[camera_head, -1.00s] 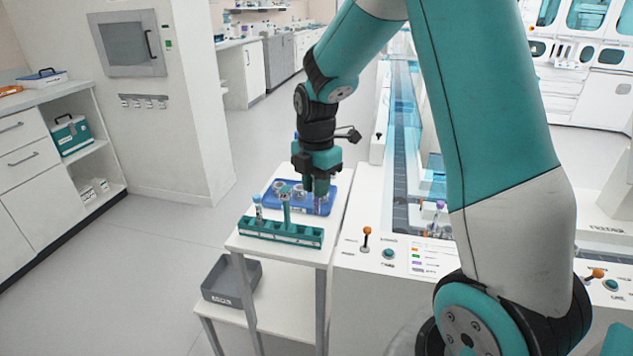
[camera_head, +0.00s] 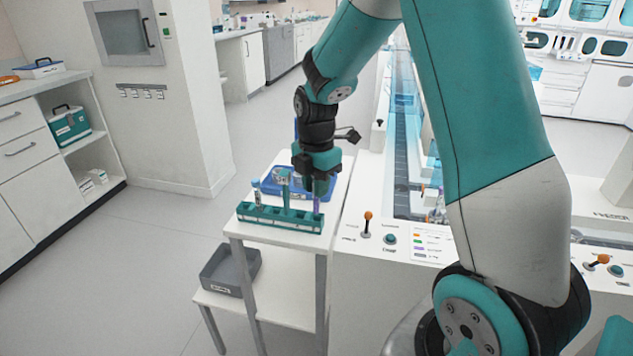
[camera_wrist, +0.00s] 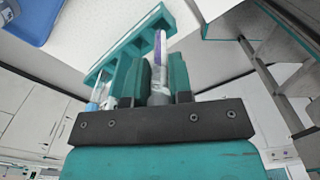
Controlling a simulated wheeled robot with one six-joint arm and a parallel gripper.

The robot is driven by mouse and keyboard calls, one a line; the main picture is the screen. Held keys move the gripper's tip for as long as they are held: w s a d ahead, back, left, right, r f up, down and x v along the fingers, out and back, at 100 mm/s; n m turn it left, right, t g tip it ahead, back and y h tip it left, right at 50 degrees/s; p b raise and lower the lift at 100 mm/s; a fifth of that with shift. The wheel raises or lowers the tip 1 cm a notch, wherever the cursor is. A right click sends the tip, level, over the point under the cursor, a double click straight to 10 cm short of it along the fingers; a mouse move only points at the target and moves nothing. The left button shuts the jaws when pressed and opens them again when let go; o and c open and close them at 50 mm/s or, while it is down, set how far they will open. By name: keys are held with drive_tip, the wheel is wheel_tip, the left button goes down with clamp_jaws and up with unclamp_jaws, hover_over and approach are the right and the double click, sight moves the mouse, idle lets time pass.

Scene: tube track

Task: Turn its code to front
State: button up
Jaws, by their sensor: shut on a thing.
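A purple-marked tube (camera_head: 317,203) is held upright by my gripper (camera_head: 315,186) at the right end of the teal rack (camera_head: 270,220). In the wrist view the tube (camera_wrist: 160,46) stands between the two teal fingers, which are shut on it. I cannot tell whether its lower end is in a slot or just above the rack. No code can be read on it. Another tube (camera_head: 256,192) stands near the rack's left end. A teal post (camera_head: 284,188) rises near the middle of the rack.
A blue tray (camera_head: 270,183) lies behind the rack on the white stand. A grey bin (camera_head: 230,270) is on the lower shelf. A console with an orange-knobbed lever (camera_head: 367,220) and the track (camera_head: 403,130) are to the right.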

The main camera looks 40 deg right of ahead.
sight(316, 213)
drive_tip(key=shift+f+b, duration=1.05)
drive_tip(key=shift+f, duration=0.8)
drive_tip(key=shift+r+n+p, duration=0.15)
drive_tip(key=shift+n+p, duration=0.35)
drive_tip(key=shift+n, duration=0.3)
drive_tip(key=n+p, duration=0.1)
drive_tip(key=n, duration=0.1)
drive_tip(key=shift+n, duration=0.3)
drive_tip(key=n+p, duration=0.1)
drive_tip(key=n, duration=0.3)
drive_tip(key=shift+n, duration=0.4)
drive_tip(key=shift+f, duration=0.25)
